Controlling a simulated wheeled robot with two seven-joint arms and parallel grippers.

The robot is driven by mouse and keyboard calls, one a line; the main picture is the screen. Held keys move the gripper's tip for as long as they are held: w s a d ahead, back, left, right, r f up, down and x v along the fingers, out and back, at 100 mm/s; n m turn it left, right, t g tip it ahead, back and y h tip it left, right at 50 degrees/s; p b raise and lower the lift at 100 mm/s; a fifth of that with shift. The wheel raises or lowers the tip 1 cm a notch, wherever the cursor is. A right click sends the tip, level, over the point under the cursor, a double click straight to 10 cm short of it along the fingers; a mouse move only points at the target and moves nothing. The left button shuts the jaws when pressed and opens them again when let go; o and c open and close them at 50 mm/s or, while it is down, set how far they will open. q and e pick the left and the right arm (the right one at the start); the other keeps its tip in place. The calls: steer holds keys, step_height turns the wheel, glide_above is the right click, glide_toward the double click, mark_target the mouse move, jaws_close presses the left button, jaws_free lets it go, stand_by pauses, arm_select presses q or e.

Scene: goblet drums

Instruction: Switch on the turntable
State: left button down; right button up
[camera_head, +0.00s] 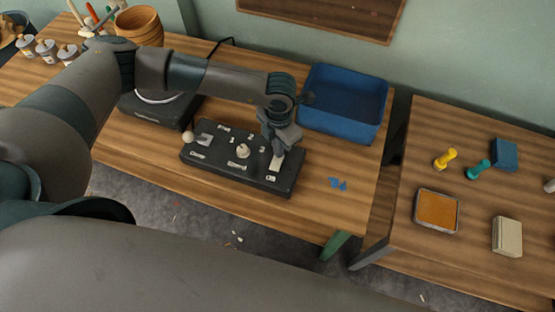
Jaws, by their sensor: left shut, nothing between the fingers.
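A black control box (215,168) lies on the wooden table. It carries a lever with a pale ball at its left end, a pale knob (243,151) in the middle and small white labels. The turntable (160,112), a dark base with a light-rimmed round plate, stands behind the box at the left, partly hidden by my left arm. My left gripper (276,160) is shut and empty, pointing down at the right end of the box, over a pale switch part. The gripper hides much of that part, so I cannot tell whether they touch. My right gripper is not in view.
A blue bin (344,102) stands behind the box at the right. Small blue pieces (338,184) lie on the table. Terracotta pots (139,24) and small jars (46,48) are at the back left. A second table (465,270) holds an orange-filled tray (437,211) and stamps.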

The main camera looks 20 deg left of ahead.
mark_target(274, 158)
arm_select(q)
steer(key=shift+f, duration=0.3)
stand_by(0.5)
steer(key=shift+s+a+f+b, duration=0.2)
steer(key=shift+a+f+b, duration=0.1)
steer(key=shift+f+b, duration=0.55)
steer(key=shift+s+a+f+b, duration=0.15)
steer(key=shift+a+f+b, duration=0.15)
steer(key=shift+f+b, duration=0.5)
stand_by(0.7)
steer(key=shift+r, duration=0.15)
steer(key=shift+w+d+r+p, duration=0.15)
steer(key=shift+r+p, duration=0.35)
steer(key=shift+r, duration=0.25)
steer(key=shift+w+d+r+p, duration=0.1)
steer(key=shift+d+r+p, duration=0.15)
steer(key=shift+r+p, duration=0.55)
steer(key=shift+w+d+r+p, duration=0.1)
steer(key=shift+d+r+p, duration=0.15)
steer(key=shift+r, duration=0.95)
steer(key=shift+r+p, duration=0.5)
steer(key=shift+r, duration=0.4)
